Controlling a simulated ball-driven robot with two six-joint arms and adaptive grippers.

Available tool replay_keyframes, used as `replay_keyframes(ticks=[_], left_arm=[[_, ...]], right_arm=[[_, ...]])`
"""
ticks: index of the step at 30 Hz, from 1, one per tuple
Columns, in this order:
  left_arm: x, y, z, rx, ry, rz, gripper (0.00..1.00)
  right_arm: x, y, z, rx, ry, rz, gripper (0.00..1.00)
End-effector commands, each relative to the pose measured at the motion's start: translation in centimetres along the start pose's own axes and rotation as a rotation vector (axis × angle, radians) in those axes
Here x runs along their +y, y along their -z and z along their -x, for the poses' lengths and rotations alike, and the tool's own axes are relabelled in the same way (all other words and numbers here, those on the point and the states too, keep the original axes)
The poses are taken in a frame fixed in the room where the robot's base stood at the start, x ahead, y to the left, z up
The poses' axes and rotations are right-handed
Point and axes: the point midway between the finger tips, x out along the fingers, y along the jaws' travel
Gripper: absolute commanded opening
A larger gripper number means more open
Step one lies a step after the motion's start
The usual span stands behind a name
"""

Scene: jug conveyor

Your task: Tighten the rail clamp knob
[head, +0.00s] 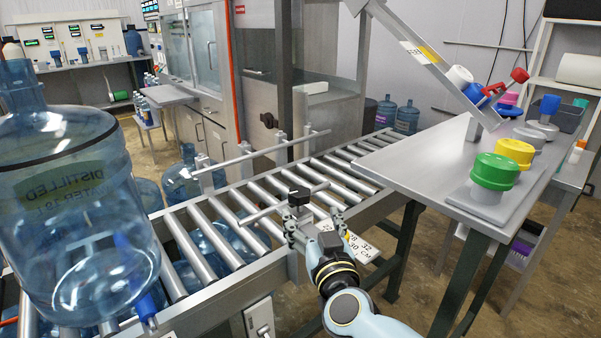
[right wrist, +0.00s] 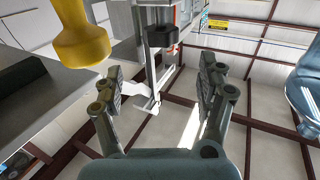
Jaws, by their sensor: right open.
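The black clamp knob (head: 299,197) stands on a bracket by the near guide rail (head: 262,214) of the roller conveyor. It also shows in the right wrist view (right wrist: 163,37), at the top between and beyond the fingers. My right gripper (head: 316,224) is open and empty, just on the near side of the knob. In the right wrist view the two fingers (right wrist: 162,78) are spread wide, with a gap between them and the knob. My left gripper is not in view.
A large clear water jug (head: 75,180) stands at the left on the conveyor. A scale label plate (head: 362,247) lies beside my right gripper. The middle rollers (head: 215,237) are bare.

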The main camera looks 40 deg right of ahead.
Motion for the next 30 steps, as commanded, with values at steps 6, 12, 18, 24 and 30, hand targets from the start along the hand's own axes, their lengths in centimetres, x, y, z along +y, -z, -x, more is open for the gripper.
replay_keyframes(ticks=[6,12,18,24,30], left_arm=[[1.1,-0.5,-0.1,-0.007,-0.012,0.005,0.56],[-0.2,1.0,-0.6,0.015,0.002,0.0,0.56],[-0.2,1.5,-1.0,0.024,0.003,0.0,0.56],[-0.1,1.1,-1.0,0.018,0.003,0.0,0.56],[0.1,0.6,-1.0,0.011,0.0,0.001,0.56]], right_arm=[[0.0,-0.1,-3.2,0.001,-0.001,0.001,0.74],[0.0,-0.2,-7.3,0.001,-0.002,0.001,0.74],[0.0,-0.2,-9.9,0.0,-0.002,0.001,0.74],[0.0,-0.2,-10.6,-0.001,-0.002,0.0,0.74],[0.0,-0.2,-10.6,-0.001,-0.002,0.0,0.71]])
